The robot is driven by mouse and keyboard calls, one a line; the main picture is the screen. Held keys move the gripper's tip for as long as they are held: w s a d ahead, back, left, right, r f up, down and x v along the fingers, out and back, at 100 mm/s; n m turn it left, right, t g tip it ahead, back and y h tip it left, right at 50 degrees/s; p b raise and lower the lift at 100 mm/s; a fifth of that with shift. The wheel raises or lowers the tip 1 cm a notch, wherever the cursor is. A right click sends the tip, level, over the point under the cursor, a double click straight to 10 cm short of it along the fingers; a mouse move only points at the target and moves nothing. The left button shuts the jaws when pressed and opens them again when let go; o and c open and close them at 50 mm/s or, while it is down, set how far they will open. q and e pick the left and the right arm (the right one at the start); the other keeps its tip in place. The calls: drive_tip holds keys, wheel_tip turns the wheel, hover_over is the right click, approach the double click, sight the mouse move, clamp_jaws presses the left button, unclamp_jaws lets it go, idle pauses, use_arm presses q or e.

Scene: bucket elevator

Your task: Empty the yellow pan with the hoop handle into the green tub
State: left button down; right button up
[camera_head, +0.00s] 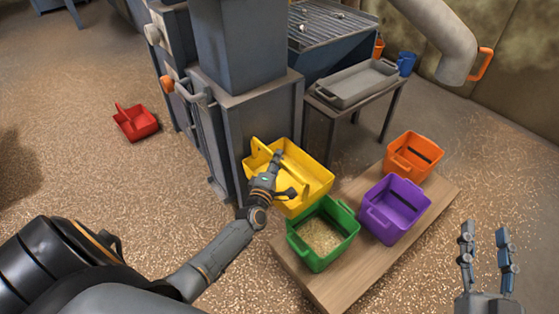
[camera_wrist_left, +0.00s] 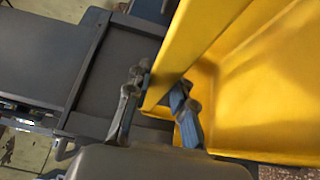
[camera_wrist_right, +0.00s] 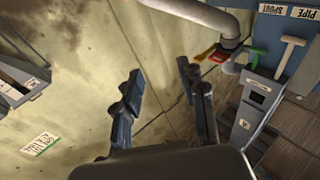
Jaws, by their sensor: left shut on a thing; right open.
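The yellow pan (camera_head: 312,177) is at the centre of the head view, just behind the green tub (camera_head: 352,238). My left gripper (camera_head: 283,184) is shut on its hoop handle; in the left wrist view the handle bar (camera_wrist_left: 190,45) runs between the fingers (camera_wrist_left: 162,97). The pan's visible inside (camera_wrist_left: 265,85) is bare yellow. Its front edge overlaps the tub's back rim in the picture; I cannot tell whether they touch. Pale grain (camera_head: 320,236) lies in the green tub. My right gripper (camera_head: 486,240) is open and empty at lower right, also in the right wrist view (camera_wrist_right: 160,85).
The tub stands on a wooden board (camera_head: 318,281) with a purple tub (camera_head: 381,219) and an orange tub (camera_head: 399,160). A grey machine (camera_head: 262,95) rises behind the pan. A grey tray (camera_head: 355,92) sits on a stand. A red scoop (camera_head: 136,123) lies on the grain-strewn floor.

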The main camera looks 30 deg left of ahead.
use_arm(q)
wheel_tip(320, 180, up, 2)
drive_tip(key=shift+r+p, duration=0.1)
drive_tip(key=shift+p, duration=0.7)
drive_tip(key=shift+r+p, duration=0.75)
use_arm(e)
drive_tip(key=s+d+f+g+h, duration=0.1)
drive_tip(key=s+f+g, duration=0.1)
drive_tip(key=f+g, duration=0.2)
drive_tip(key=s+d+f+g+h, duration=0.1)
drive_tip(key=f+g, duration=0.3)
drive_tip(key=f, duration=0.5)
drive_tip(key=shift+s+d+f+g+h, duration=0.4)
drive_tip(key=shift+s+d, duration=0.2)
drive_tip(key=shift+s, duration=0.25)
use_arm(q)
drive_tip(key=shift+r, duration=0.15)
